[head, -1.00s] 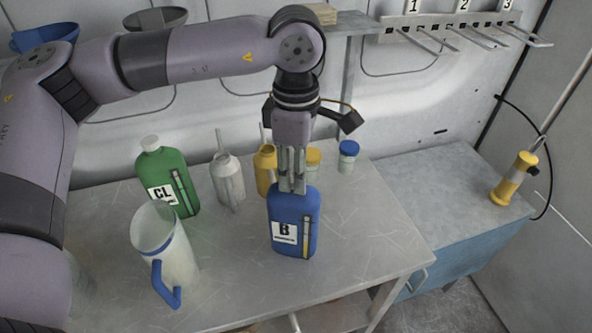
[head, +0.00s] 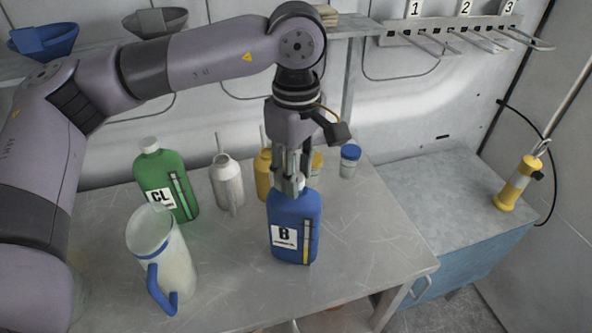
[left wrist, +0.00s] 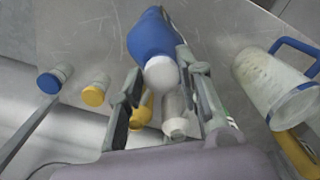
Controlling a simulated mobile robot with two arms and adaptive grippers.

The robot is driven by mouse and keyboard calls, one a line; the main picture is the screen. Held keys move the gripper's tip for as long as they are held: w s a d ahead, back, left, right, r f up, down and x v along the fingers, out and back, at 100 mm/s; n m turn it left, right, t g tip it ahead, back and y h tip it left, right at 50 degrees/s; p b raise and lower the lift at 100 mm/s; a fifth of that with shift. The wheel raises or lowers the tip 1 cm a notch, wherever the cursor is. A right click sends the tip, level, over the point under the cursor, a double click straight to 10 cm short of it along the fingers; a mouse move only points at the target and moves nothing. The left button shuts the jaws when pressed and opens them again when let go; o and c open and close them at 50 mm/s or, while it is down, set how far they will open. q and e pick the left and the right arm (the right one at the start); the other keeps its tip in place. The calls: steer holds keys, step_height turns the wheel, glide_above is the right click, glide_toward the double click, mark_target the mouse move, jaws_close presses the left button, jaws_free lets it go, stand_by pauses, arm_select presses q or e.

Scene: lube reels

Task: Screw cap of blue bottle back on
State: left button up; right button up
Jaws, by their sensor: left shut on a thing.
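The blue bottle (head: 293,225) stands upright on the metal table, with a white label marked B facing me. My left gripper (head: 290,184) points down over its neck and is shut on the white cap (left wrist: 161,74). In the left wrist view the cap sits at the mouth end of the blue bottle (left wrist: 152,38), between the two fingers. I cannot tell how far the cap is threaded. The head view mostly hides the cap behind the fingers. My right gripper is not in view.
A green bottle (head: 166,182) marked CL, a grey-white bottle (head: 228,184) and a clear jug (head: 172,262) with a blue handle stand left on the table. A yellow bottle (head: 263,172) and a blue-lidded jar (head: 349,162) stand behind. The table's front right is clear.

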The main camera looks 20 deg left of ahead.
arm_select(q)
steer(key=shift+f+m+b, duration=0.2)
steer(key=shift+m+b, duration=0.2)
steer(key=shift+m, duration=0.4)
steer(key=shift+r+m, duration=0.1)
steer(key=shift+m, duration=0.5)
steer(key=shift+m+b, duration=0.55)
steer(key=shift+m, duration=0.05)
steer(key=o, duration=1.2)
steer(key=shift+o, duration=0.4)
steer(key=shift+o, duration=1.1)
